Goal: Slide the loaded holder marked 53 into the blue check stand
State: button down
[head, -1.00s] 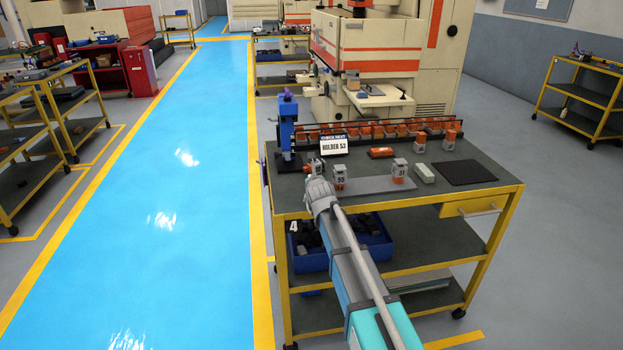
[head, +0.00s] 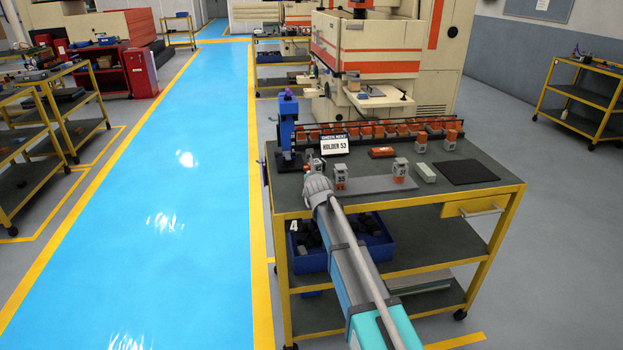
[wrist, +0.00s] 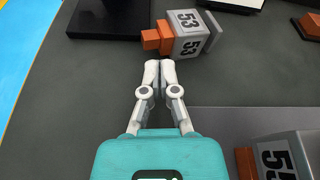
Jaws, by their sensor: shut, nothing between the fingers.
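The holder marked 53 (wrist: 188,38) is a grey block with a stepped orange electrode on its left, on the dark table top in the wrist view. The blue check stand (head: 288,125) stands upright at the table's back left.
Holder 55 (head: 341,177) stands right of my gripper and shows at the wrist view's lower right (wrist: 285,155).

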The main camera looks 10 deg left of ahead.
aim_at(309, 169)
jog(key=shift+x, duration=0.9)
jog(key=shift+w+a+r, duration=0.2)
jog(key=shift+w, duration=0.45)
jog(key=shift+s, duration=0.15)
dwell(0.4)
jog(key=shift+s+d+f, duration=0.2)
jog(key=shift+s+f, duration=0.1)
jog(key=shift+s, duration=0.35)
jog(key=shift+s+d+r, duration=0.1)
jog(key=shift+s+d, duration=0.1)
jog(key=shift+s, duration=0.4)
jog(key=shift+s, duration=0.2)
